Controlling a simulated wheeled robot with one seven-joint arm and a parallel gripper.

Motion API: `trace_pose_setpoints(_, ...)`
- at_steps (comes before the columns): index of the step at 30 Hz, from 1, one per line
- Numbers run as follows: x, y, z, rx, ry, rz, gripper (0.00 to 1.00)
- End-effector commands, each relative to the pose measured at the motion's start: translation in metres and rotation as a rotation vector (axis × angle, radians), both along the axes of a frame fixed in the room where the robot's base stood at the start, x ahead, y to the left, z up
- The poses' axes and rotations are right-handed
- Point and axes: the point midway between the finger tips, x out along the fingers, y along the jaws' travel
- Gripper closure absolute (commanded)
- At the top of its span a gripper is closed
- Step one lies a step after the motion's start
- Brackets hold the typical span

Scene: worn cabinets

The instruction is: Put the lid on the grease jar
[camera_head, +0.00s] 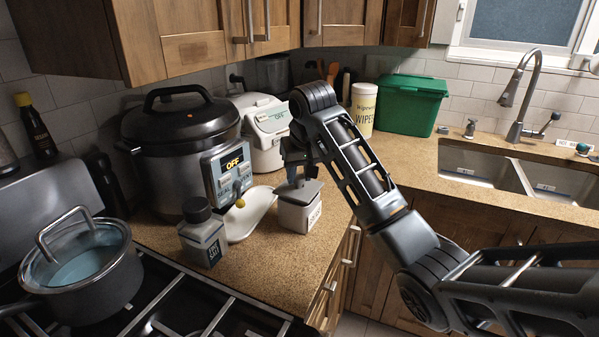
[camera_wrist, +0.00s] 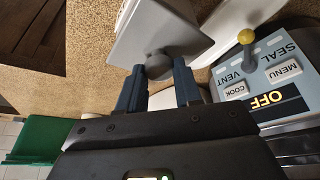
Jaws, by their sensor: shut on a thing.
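The grease jar (camera_head: 296,217) is a small white square jar with dark lettering, upright on the counter near its front edge. The grey square lid (camera_head: 300,190) is at the jar's top and looks a little tilted; I cannot tell if it is fully seated. My gripper (camera_head: 298,174) is above the jar, shut on the lid's round knob. In the wrist view, the fingers of my gripper (camera_wrist: 158,82) pinch the knob below the grey lid (camera_wrist: 155,28). The lid hides the jar's opening.
A white spoon rest (camera_head: 256,215) lies just left of the jar, with a dark-capped shaker (camera_head: 203,238) beyond it. A large pressure cooker (camera_head: 175,150) stands behind. A stove with a pot (camera_head: 85,275) is at left. Counter right of the jar is clear toward the sink.

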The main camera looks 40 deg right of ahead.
Motion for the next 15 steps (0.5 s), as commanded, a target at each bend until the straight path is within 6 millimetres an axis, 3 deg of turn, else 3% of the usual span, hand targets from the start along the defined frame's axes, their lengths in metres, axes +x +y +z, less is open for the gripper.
trace_pose_setpoints(15,-0.0001,0.0000,-0.0090,0.000,0.000,-0.001,0.96)
